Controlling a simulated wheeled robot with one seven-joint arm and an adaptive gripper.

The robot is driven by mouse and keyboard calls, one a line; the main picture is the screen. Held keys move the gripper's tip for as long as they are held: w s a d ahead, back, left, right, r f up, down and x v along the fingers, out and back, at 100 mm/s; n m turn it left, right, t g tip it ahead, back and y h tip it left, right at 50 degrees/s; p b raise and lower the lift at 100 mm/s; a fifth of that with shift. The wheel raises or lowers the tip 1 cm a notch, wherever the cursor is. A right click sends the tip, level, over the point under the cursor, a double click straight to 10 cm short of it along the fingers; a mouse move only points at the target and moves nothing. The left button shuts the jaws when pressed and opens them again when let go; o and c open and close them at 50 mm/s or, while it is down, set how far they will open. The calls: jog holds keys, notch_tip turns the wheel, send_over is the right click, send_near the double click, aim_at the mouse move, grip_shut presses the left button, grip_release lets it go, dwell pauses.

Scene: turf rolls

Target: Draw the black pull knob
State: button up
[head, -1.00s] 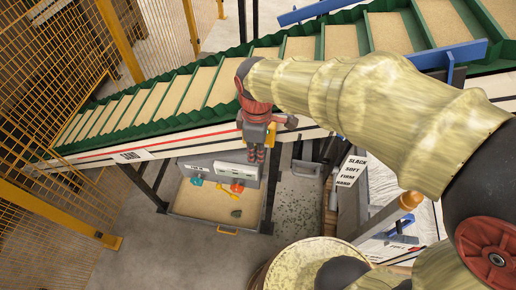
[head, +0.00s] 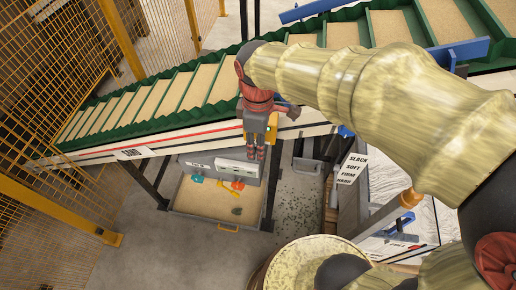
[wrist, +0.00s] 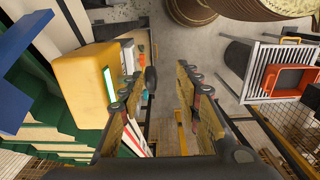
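My gripper (head: 254,153) points down over the conveyor's near side rail, above the grey panel (head: 218,168) of the sand tray. In the wrist view my gripper (wrist: 158,85) is open, with its two fingers well apart. A small dark rounded shape (wrist: 151,79) shows between the fingers, closer to the left one; it may be the black pull knob, but I cannot tell for sure. No clear gripper contact with it shows. In the head view I cannot pick out the knob with certainty.
The green-edged conveyor (head: 148,103) runs across behind my gripper. A sand tray (head: 195,205) with small coloured tools lies below. A sign board (head: 350,170) reads slack, soft, firm, hard. A round drum (head: 305,262) stands in front. A yellow mesh fence (head: 55,60) borders the left.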

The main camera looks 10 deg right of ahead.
notch_tip(320, 180, up, 9)
dwell(0.3)
dwell(0.5)
jog(key=s+d+f+m+t+b, duration=0.2)
jog(key=s+d+f+m+b, duration=0.1)
jog(key=f+b, duration=0.4)
jog(key=s+d+f+m+t+b, duration=0.1)
jog(key=s+d+f+m+b, duration=0.3)
jog(key=d+f+m+b, duration=0.1)
jog(key=s+d+f+m+t+b, duration=0.2)
jog(key=f+m+b, duration=0.4)
jog(key=f+b, duration=0.3)
jog(key=shift+s+d+t, duration=0.3)
jog(key=shift+s+d, duration=0.35)
jog(key=shift+d, duration=0.3)
jog(key=shift+a, duration=0.15)
